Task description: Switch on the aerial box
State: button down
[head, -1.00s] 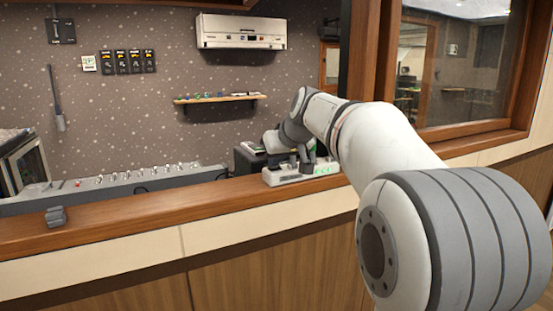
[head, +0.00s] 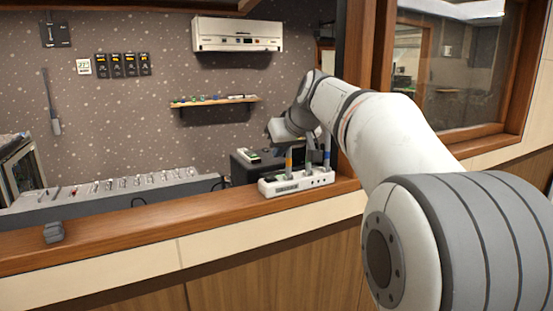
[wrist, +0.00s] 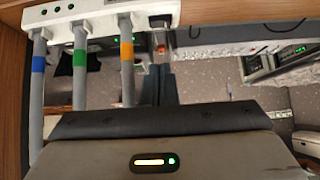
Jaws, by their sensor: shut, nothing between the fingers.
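A white strip-like box (head: 297,183) sits on the wooden ledge below my wrist in the head view. In the wrist view the white box (wrist: 95,18) is at the top left, with grey stems banded blue, green and orange. A black part (wrist: 160,20) is at its right end; its switch position is too small to tell. No label for the aerial box is legible, so I cannot tell if this is it. My gripper (wrist: 160,70) is shut and empty, its dark fingers pointing toward that end. Contact cannot be told.
A dark box (head: 245,168) stands behind the white one. A mixing desk (head: 110,193) with faders is at the left, and a small grey object (head: 54,232) is on the wooden ledge (head: 160,218). A wooden window frame (head: 358,100) stands close to my arm.

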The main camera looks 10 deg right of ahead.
jog(key=v, duration=0.7)
jog(key=shift+w+r+y+p, duration=0.1)
jog(key=shift+y+p, duration=0.3)
jog(key=shift+p, duration=0.25)
